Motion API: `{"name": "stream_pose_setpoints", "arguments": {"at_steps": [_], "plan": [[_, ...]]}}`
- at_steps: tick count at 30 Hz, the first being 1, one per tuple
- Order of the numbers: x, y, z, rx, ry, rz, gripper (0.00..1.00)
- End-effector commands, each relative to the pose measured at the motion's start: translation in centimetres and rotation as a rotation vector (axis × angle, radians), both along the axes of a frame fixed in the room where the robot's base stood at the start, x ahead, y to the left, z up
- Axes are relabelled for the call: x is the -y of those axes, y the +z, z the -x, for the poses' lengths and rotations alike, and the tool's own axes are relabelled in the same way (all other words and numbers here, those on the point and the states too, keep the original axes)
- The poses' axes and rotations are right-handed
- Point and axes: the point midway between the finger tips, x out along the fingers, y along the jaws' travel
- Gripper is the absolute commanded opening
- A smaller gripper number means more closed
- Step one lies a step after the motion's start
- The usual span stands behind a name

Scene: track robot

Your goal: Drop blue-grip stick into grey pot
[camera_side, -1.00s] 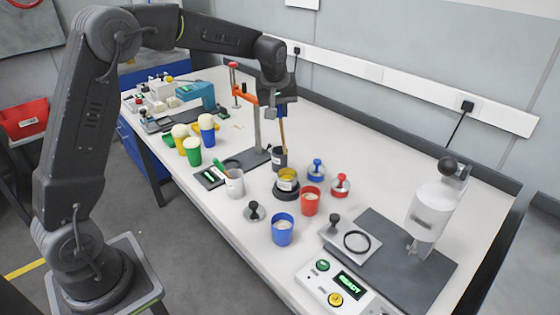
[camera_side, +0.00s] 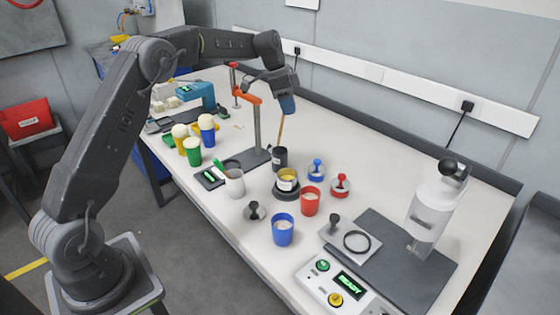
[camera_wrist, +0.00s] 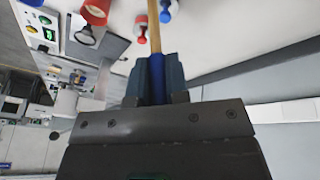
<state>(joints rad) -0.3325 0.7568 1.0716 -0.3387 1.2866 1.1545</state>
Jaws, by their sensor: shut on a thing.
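My gripper (camera_side: 287,103) is shut on the blue-grip stick, whose pale wooden shaft (camera_side: 281,130) points down from the jaws. In the wrist view the blue grip (camera_wrist: 158,70) sits between the two fingers of my gripper (camera_wrist: 158,78). The shaft's lower end is at the mouth of a dark grey pot (camera_side: 280,159); I cannot tell whether it is just inside or just above the rim. A light grey pot (camera_side: 235,186) stands to the left and nearer, with a green-grip stick (camera_side: 220,165) leaning out of it.
An orange-topped stand (camera_side: 257,125) rises close to the left of my gripper. A yellow-filled pot (camera_side: 286,178), a red cup (camera_side: 310,204) and a blue cup (camera_side: 283,234) stand in front. Green, yellow and blue cups with pale balls are left.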

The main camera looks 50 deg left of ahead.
Motion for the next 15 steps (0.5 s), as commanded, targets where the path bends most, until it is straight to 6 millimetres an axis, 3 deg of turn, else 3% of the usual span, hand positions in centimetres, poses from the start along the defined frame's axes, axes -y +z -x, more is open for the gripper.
{"name": "stream_pose_setpoints", "arguments": {"at_steps": [9,15], "plan": [[-0.3,-1.0,-0.5,-0.001,-0.742,-0.001,0.00],[-0.4,-1.4,-0.1,0.000,-1.147,-0.001,0.00]]}}
